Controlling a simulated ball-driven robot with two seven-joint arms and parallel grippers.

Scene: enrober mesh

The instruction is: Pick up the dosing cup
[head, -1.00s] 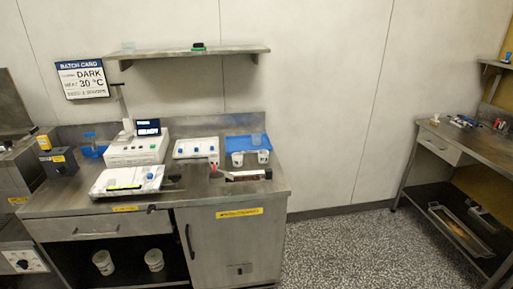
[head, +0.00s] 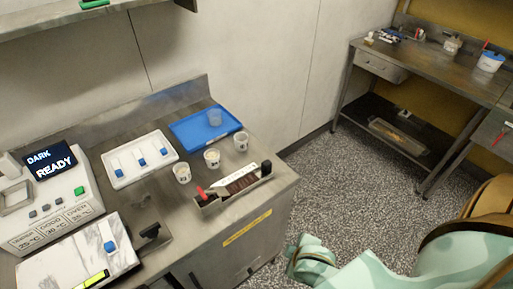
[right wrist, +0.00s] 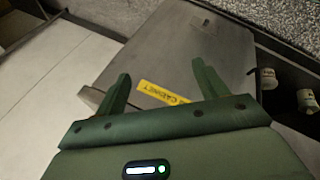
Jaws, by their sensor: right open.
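Several small cups stand at the right end of the steel bench in the head view; I cannot tell which is the dosing cup. A clear cup (head: 215,116) stands on the blue tray (head: 188,136). White cups with dark marks, a left one (head: 182,174), a middle one (head: 212,159) and a right one (head: 241,141), stand in front of the tray. My right gripper (right wrist: 163,88) is open and empty in the right wrist view, with its green fingers apart over the cabinet front. My left gripper is not in view.
A steel holder (head: 235,190) with a red-handled tool sits at the bench's front right. A white slider panel (head: 139,160), a display machine (head: 45,205) and a marbled scale (head: 75,260) stand left. A shelf (head: 85,18) overhangs the back.

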